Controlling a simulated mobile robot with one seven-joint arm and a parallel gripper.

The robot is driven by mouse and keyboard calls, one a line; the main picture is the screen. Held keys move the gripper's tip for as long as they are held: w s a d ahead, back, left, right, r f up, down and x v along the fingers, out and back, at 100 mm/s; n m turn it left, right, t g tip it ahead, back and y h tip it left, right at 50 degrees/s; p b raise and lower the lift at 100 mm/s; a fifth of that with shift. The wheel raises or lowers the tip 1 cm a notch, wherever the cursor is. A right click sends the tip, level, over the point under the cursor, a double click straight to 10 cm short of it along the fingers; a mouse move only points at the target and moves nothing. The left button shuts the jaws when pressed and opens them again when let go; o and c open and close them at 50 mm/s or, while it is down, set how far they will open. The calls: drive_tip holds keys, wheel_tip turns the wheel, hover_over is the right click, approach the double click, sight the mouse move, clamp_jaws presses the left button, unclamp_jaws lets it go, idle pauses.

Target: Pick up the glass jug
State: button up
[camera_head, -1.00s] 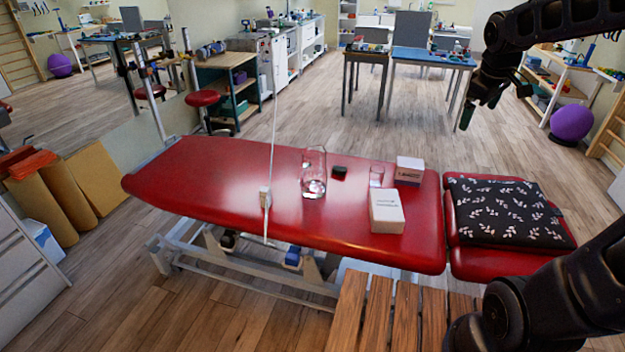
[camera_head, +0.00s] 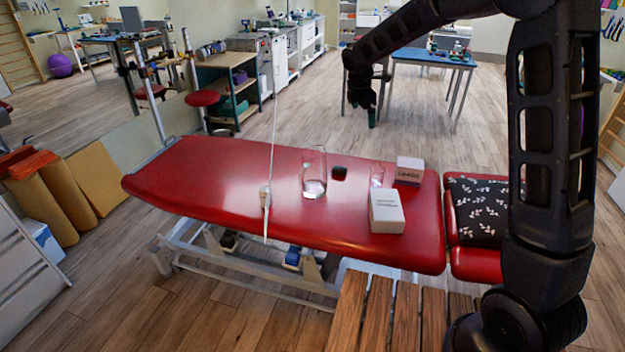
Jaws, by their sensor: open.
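The glass jug (camera_head: 314,172) is clear and stands upright near the middle of the red treatment table (camera_head: 215,178). My gripper (camera_head: 370,112) is dark and small in the picture, above and to the right of the jug, pointing down. It appears in front of the floor and the far tables, apart from the jug and holding nothing that I can see. The finger gap is too small to make out clearly.
The table's left part is clear. A dark patterned cloth (camera_head: 474,208) lies at right.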

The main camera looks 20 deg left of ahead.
drive_tip(key=a+f+n, duration=0.2)
drive_tip(key=a+f, duration=0.2)
drive_tip(key=a, duration=0.2)
drive_tip(key=s+a+f+n, duration=0.1)
drive_tip(key=a+f+n, duration=0.2)
drive_tip(key=a+f, duration=0.2)
drive_tip(key=a+f+n, duration=0.3)
drive_tip(key=a+f, duration=0.2)
drive_tip(key=a, duration=0.3)
drive_tip(key=shift+s+a, duration=0.15)
drive_tip(key=shift+a, duration=0.1)
drive_tip(key=x, duration=1)
drive_tip(key=shift+w+d, duration=0.15)
drive_tip(key=shift+w, duration=0.1)
drive_tip(key=c, duration=1.8)
drive_tip(key=shift+r, duration=0.2)
